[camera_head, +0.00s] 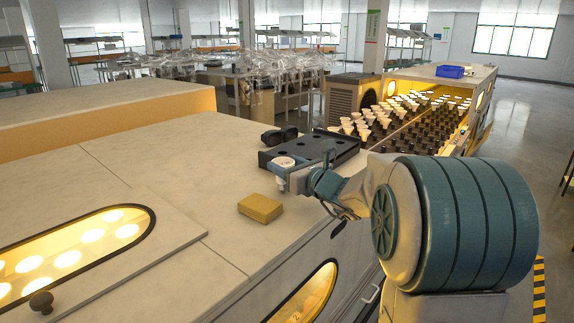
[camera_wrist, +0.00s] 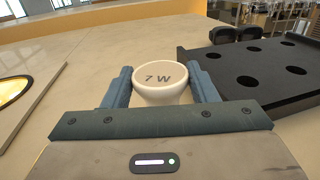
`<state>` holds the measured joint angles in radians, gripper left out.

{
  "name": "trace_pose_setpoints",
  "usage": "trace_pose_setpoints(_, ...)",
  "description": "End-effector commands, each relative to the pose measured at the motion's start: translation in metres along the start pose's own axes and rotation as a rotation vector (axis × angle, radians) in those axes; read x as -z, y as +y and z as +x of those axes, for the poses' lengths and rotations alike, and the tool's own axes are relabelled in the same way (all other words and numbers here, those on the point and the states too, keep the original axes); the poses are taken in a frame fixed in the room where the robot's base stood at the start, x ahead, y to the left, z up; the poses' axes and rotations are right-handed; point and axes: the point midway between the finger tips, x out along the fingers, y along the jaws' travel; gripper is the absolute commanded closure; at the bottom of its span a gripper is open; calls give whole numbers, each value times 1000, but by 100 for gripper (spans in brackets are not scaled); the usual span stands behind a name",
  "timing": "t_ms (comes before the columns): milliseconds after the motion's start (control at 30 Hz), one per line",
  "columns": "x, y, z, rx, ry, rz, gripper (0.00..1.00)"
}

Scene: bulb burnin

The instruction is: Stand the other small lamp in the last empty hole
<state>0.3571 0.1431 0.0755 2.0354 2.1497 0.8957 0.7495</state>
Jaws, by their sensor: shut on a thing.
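My gripper (camera_wrist: 162,88) is shut on a small white lamp (camera_wrist: 160,82) marked "7 W" on its round face; the face points up. In the head view the lamp (camera_head: 285,163) shows between the fingers at the near left edge of a black tray (camera_head: 318,160). The tray has several round dark holes, which look empty in the wrist view, where the tray (camera_wrist: 262,78) lies to the right of the lamp.
A yellow block (camera_head: 260,208) lies on the pale bench top, left of my gripper. Black ear-muff-like cups (camera_head: 280,136) lie behind the tray. Further back, a lit rack (camera_head: 425,125) holds white lamps and dark sockets. A knobbed panel with a lit window (camera_head: 80,245) lies at left.

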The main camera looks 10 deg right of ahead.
Motion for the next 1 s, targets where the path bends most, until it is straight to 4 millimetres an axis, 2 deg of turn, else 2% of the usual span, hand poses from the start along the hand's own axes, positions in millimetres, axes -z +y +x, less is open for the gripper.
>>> trace_pose_setpoints(167, 4, 0, 0, 0, 0, 0, 70)
trace_pose_setpoints(200, 3, 0, 0, 0, 0, 0, 42)
trace_pose_setpoints(267, 3, 0, 0, 0, 0, 0, 25)
trace_pose_setpoints(667, -2, 0, 0, 0, 0, 0, 25)
trace_pose_setpoints(767, 1, -1, -14, 2, 0, -2, 25)
trace_pose_setpoints(1000, 2, -1, -65, 4, -1, -3, 25)
